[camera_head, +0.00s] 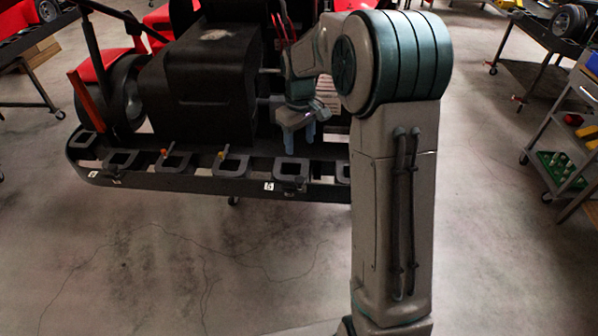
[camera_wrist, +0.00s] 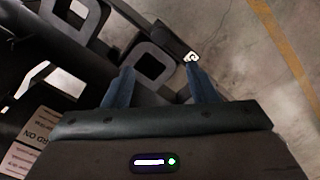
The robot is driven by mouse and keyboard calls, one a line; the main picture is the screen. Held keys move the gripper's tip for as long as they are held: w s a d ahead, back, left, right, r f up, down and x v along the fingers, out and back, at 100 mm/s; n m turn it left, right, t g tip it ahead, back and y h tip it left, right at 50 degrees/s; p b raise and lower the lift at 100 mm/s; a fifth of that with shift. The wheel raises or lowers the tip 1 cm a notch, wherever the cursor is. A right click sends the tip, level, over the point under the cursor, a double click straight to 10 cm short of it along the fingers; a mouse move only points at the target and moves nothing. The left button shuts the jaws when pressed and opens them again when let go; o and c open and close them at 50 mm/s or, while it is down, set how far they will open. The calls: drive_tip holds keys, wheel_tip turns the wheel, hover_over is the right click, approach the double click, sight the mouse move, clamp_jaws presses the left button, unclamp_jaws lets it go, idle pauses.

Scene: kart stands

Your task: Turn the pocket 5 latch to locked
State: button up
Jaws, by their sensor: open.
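The front rail (camera_head: 215,183) of the kart stand carries a row of square pockets. The white label (camera_head: 268,186) reading 5 is on its front face, beside a grey pocket frame (camera_head: 290,168). A small dark part, possibly the latch, sits at this pocket's front edge; its setting cannot be told. My gripper (camera_head: 300,142) points down above and slightly behind this pocket, open and empty. In the wrist view, my gripper's (camera_wrist: 160,72) blue fingers are spread over a pocket frame (camera_wrist: 152,60), with a dark bar (camera_wrist: 170,38) and white label (camera_wrist: 192,57) beyond.
Other pockets to the left have an orange-tipped latch (camera_head: 164,153) and a yellow-tipped latch (camera_head: 221,155). A black kart body (camera_head: 210,75) stands behind the rail. A shelved cart (camera_head: 560,140) is at the right. The floor in front is clear.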

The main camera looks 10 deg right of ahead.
sight(300, 179)
wheel_tip(300, 179, down, 14)
drive_tip(key=shift+r+p, duration=0.25)
drive_tip(key=shift+p, duration=0.9)
drive_tip(key=c, duration=1)
